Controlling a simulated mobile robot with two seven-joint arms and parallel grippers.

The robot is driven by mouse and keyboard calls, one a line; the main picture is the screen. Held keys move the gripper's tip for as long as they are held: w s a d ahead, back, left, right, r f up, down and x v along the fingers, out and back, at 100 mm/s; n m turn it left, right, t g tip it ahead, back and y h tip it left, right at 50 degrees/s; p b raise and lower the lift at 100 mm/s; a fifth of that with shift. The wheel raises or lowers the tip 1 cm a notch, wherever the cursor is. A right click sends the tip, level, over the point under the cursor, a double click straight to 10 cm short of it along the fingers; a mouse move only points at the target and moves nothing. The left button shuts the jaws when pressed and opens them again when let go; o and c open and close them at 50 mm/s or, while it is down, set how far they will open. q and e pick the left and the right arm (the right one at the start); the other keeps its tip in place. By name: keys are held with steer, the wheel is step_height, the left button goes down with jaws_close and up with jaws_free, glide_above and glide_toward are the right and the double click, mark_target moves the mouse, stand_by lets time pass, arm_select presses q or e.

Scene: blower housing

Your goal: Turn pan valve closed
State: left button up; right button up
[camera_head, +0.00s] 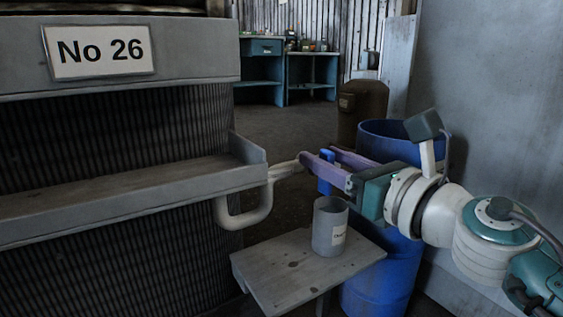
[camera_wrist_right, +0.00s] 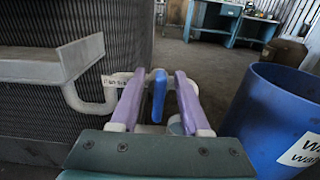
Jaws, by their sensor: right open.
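The pan valve's blue lever (camera_head: 325,184) stands roughly upright at the end of a pale drain pipe (camera_head: 262,207), which bends under the grey pan (camera_head: 249,152). My right gripper (camera_head: 319,155) reaches in from the right with its purple fingers at the lever. In the right wrist view the blue lever (camera_wrist_right: 159,96) stands between the two open fingers (camera_wrist_right: 160,76), with a visible gap on each side. The valve body is mostly hidden behind the gripper. My left gripper is in neither view.
A grey can (camera_head: 329,227) stands on a small wooden table (camera_head: 290,272) below my right gripper. A blue barrel (camera_head: 375,275) is close behind the arm, and a brown tank (camera_head: 361,107) stands farther back. Workbenches (camera_head: 310,75) are at the back, with open floor before them.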

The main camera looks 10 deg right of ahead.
steer(key=shift+c, duration=0.2)
jaws_close()
stand_by(0.5)
